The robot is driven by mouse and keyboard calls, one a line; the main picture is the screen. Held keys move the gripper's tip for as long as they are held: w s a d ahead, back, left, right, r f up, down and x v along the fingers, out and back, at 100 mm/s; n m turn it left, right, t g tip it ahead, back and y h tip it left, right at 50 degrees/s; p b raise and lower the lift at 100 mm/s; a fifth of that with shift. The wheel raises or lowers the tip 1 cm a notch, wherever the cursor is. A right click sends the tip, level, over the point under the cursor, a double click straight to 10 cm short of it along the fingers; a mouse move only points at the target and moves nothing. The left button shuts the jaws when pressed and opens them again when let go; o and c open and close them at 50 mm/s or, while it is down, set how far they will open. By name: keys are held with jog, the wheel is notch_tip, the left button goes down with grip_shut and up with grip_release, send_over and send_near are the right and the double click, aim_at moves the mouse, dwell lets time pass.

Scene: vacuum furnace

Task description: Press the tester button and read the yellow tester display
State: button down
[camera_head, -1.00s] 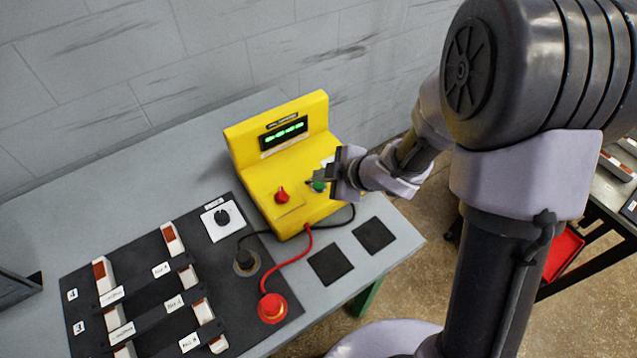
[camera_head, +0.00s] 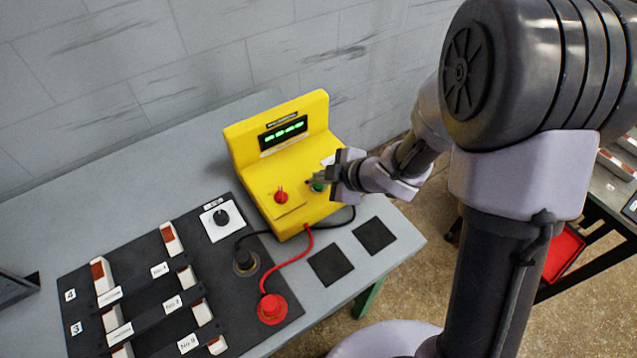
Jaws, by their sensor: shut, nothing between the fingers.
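The yellow tester (camera_head: 262,182) stands on the grey table with its sloped front toward me. Its dark display (camera_head: 283,133) is lit with green characters too small to read. A red knob (camera_head: 281,197) sits on the left of its lower panel. A green button (camera_head: 318,187) sits to the right of the knob and is partly hidden by my gripper. My gripper (camera_head: 312,181) is shut and empty, with its tips at the green button. I cannot tell whether the tips touch or press it.
A black board (camera_head: 225,263) with white-and-red switches, a dial (camera_head: 221,217) and red (camera_head: 271,308) and black (camera_head: 245,259) cable plugs lies left of the tester. Two dark square pads (camera_head: 332,264) lie in front. A cart with a red tray (camera_head: 563,252) is at right.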

aim_at(322, 187)
jog(key=shift+f+b, duration=0.3)
jog(key=shift+f, duration=0.05)
jog(key=shift+r, duration=0.1)
dwell(0.5)
jog(key=shift+r+p, duration=0.7)
jog(key=shift+p, duration=0.15)
notch_tip(322, 187, up, 5)
jog(key=p, duration=0.5)
jog(key=shift+r, duration=0.15)
